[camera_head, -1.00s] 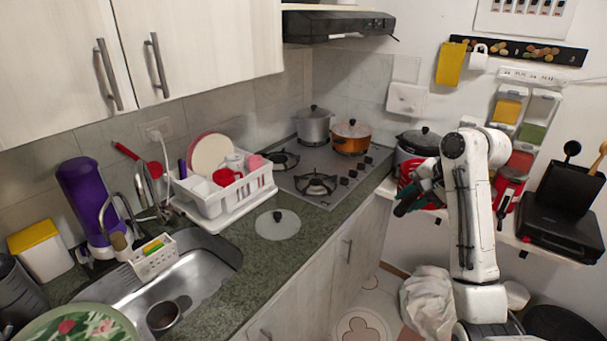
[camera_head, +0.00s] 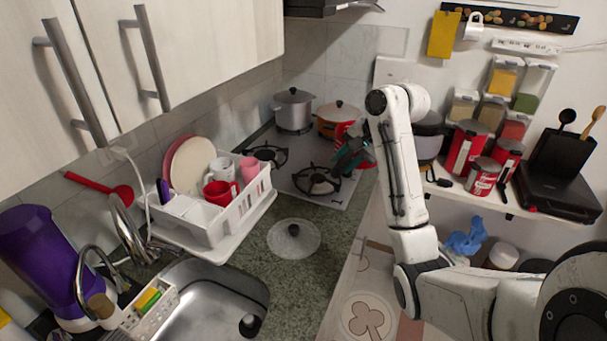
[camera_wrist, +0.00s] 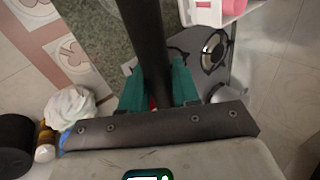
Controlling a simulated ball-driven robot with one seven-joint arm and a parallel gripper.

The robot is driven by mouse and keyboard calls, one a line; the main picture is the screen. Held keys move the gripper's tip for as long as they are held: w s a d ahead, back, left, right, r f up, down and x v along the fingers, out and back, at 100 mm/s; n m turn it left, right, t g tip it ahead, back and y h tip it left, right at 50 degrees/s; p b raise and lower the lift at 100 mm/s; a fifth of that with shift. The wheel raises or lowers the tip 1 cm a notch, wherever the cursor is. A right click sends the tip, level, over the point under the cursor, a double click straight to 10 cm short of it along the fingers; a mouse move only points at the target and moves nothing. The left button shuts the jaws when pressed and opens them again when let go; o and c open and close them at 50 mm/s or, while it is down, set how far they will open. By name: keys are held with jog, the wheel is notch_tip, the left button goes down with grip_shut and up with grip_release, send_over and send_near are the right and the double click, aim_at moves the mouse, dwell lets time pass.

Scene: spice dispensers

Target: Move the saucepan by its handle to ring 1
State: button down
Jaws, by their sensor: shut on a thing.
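My gripper (camera_head: 352,155) is over the right side of the stove in the head view. In the wrist view its teal fingers (camera_wrist: 158,88) are shut on a long dark handle (camera_wrist: 146,40), which I take for the saucepan's. A red patch (camera_head: 342,132) beside the gripper may be the pan's body; the rest is hidden. The hob (camera_head: 326,200) has a bare front ring (camera_head: 317,181) and a bare back-left ring (camera_head: 265,154). No ring number is readable.
A silver pot (camera_head: 294,112) and an orange pot (camera_head: 328,122) stand at the back of the hob. A glass lid (camera_head: 293,238) lies on the counter. A white dish rack (camera_head: 235,215) stands left of the hob. Red cans (camera_head: 481,178) stand on the right shelf.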

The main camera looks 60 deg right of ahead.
jog(key=w+d+f+b, duration=0.1)
jog(key=w+f, duration=1.1)
jog(key=w, duration=0.2)
jog(key=shift+d+f, duration=0.3)
jog(key=shift+d, duration=0.1)
jog(key=c, duration=0.8)
grip_release()
jog(key=shift+s+f, duration=0.1)
jog(key=shift+f, duration=0.05)
jog(key=b+v, duration=0.1)
jog(key=v, duration=1.1)
jog(key=shift+b, duration=0.35)
